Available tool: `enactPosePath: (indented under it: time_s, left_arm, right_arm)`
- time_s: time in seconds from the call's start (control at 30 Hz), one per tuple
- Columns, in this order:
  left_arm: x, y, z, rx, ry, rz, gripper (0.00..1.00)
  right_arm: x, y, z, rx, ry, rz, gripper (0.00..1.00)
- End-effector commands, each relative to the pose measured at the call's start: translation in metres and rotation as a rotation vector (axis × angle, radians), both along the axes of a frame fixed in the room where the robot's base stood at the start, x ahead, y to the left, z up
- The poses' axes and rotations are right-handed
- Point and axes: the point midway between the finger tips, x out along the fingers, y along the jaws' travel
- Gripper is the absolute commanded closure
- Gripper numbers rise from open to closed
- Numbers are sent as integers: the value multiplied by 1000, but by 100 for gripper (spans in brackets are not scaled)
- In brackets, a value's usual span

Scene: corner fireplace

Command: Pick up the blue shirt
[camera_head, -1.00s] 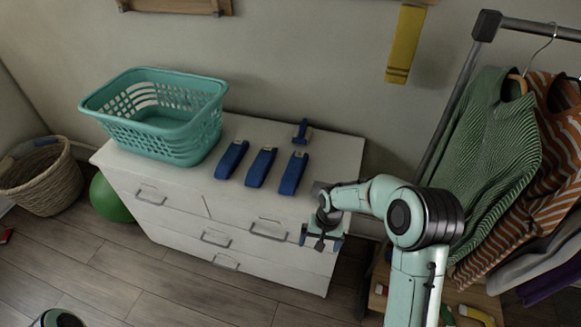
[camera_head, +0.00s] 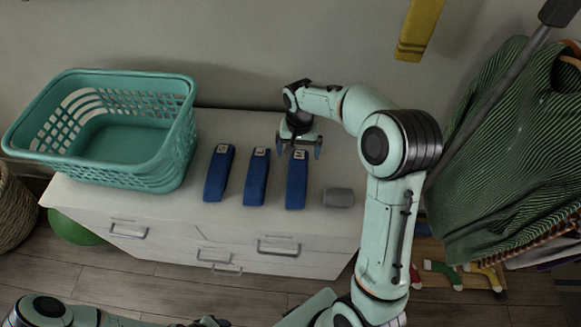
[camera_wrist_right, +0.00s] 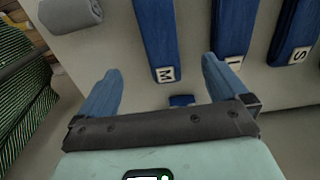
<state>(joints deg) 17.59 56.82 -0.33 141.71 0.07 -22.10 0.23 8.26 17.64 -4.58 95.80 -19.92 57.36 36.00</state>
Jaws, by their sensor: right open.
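Three folded blue cloth items lie side by side on the white dresser (camera_head: 180,225): left (camera_head: 219,175), middle (camera_head: 257,178) and right (camera_head: 297,185). Each has a small letter tag at its far end. My right gripper (camera_head: 299,150) is open above the tagged end of the right blue item. In the right wrist view, this item (camera_wrist_right: 154,35) carries an M tag, and its end lies between my open fingers (camera_wrist_right: 160,68). A small blue piece (camera_wrist_right: 181,100) shows near the gripper base; in the head view it is hidden. My left gripper is not visible.
A teal basket (camera_head: 165,178) stands on the dresser's left. A grey roll (camera_head: 338,197) lies right of the blue items. A rack with a green striped sweater (camera_head: 500,160) stands at the right. A yellow cloth (camera_head: 420,30) hangs on the wall.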

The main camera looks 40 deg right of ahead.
Motion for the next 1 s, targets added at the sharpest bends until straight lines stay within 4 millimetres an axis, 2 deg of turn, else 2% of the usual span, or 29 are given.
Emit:
enactPosePath:
  time_s: [0.1,0.3,0.57,0.8,1.0]
  left_arm:
    - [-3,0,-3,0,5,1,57]
    - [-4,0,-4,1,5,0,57]
    - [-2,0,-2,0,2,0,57]
    - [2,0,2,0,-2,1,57]
    - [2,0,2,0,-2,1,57]
  right_arm:
    - [-3,0,-27,1,9,-1,0]
    - [-2,0,-60,1,6,1,0]
    - [-1,1,-79,1,3,1,0]
    - [-2,4,-114,2,4,0,0]
    - [-2,3,-123,1,1,0,0]
